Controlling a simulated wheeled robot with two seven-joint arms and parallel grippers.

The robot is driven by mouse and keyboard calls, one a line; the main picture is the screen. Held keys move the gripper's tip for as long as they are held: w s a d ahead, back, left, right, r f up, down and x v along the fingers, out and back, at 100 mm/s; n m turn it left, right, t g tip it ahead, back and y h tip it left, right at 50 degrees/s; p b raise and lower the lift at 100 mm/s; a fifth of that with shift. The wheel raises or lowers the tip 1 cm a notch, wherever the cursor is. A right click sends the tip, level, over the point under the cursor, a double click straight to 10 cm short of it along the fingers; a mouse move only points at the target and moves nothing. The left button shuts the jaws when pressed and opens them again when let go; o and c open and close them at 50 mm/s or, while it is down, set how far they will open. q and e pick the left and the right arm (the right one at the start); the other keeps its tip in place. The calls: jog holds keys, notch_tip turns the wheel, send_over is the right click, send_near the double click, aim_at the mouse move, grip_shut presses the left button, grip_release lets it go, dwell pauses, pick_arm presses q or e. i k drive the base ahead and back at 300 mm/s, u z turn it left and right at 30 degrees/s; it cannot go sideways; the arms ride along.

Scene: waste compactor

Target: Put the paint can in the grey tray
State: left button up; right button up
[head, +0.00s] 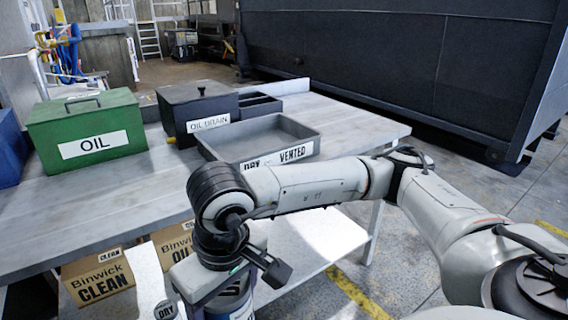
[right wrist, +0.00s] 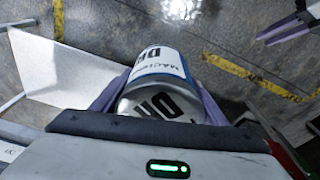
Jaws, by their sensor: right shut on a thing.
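The grey tray (head: 215,151) sits on the table, open and empty, with a label reading DRY and VENTED on its front. My right gripper (right wrist: 158,88) is shut on a silver can (right wrist: 155,62) with a white and blue label, its purple fingers on either side. The lettering on the can is only partly readable. In the head view the can (head: 243,311) shows only in part at the bottom edge, below my right wrist, in front of the table and lower than its top.
A green OIL box (head: 118,120) and a dark OIL DRAIN box (head: 185,95) stand on the table (head: 100,205) left of the tray. Cardboard Binwick boxes (head: 98,278) are below the tabletop. A large dark container (head: 400,60) stands behind. Bare tabletop lies before the OIL box.

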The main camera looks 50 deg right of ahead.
aim_at(258, 151)
jog(key=u, duration=0.1)
jog(key=k, duration=0.45)
jog(key=z, duration=1.15)
jog(key=i, duration=0.6)
jog(key=z, duration=0.15)
